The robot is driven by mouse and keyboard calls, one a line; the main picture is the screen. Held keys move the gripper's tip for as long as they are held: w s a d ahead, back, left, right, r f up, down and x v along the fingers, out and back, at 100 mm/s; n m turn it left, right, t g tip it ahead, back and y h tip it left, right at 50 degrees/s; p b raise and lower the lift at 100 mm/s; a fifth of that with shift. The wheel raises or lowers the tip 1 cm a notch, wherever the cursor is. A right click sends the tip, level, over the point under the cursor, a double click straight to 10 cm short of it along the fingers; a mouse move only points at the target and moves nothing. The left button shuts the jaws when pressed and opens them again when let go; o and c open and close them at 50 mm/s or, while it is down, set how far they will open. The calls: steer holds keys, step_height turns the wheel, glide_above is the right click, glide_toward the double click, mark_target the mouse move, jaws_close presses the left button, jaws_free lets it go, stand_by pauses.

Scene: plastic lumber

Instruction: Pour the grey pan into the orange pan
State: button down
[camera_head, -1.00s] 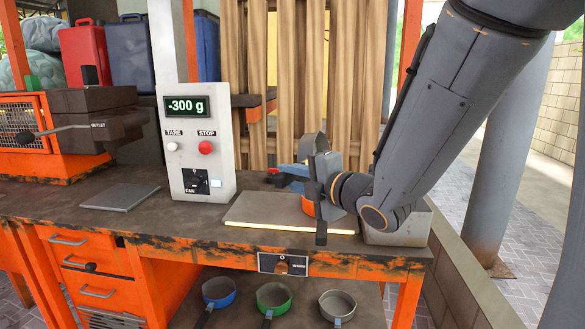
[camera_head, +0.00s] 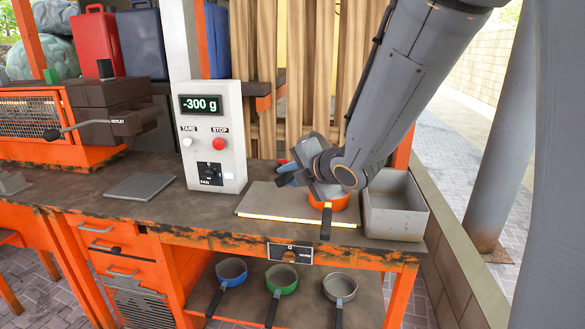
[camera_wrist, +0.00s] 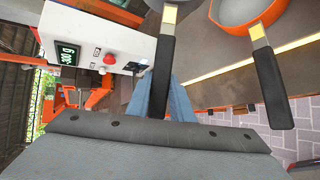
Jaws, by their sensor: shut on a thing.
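The orange pan (camera_head: 341,203) sits upright on the flat plate (camera_head: 258,201), its black handle toward the front; it also shows at the top of the wrist view (camera_wrist: 232,12). My gripper (camera_head: 290,174) is above and left of the orange pan. In the wrist view its blue fingers (camera_wrist: 176,104) are shut on the black handle of the grey pan (camera_wrist: 160,80). Only a small part of that pan shows at the top edge there. In the head view my wrist mostly hides it, so its tilt and contents cannot be told.
The control box (camera_head: 213,136) left of the plate reads -300 g. An open grey bin (camera_head: 395,218) stands right of the plate. Blue (camera_head: 231,271), green (camera_head: 282,279) and grey pans are on the lower shelf. The bench between box and flat grey slab (camera_head: 141,187) is clear.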

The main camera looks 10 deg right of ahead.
steer(key=shift+w+a+n+g+h+p, duration=0.3)
steer(key=shift+g+h+p, duration=0.2)
steer(key=shift+p, duration=0.6)
steer(key=shift+w+a+n+g+h+p, duration=0.15)
steer(key=shift+a+g+h+p, duration=0.3)
steer(key=shift+p, duration=0.65)
steer(key=shift+w+a+r+n+g+h+p, duration=0.25)
steer(key=shift+g+h+p, duration=0.75)
steer(key=shift+p, duration=1.65)
steer(key=shift+w+a+n+g+h+p, duration=0.1)
steer(key=shift+n+g+h+p, duration=0.2)
steer(key=shift+g+h+p, duration=1.55)
steer(key=shift+w+a+r+n+t+h+p, duration=0.1)
steer(key=shift+w+a+r+n+h+p, duration=0.15)
steer(key=shift+p, duration=3.25)
steer(key=shift+d+f, duration=0.1)
steer(key=shift+s+d, duration=0.1)
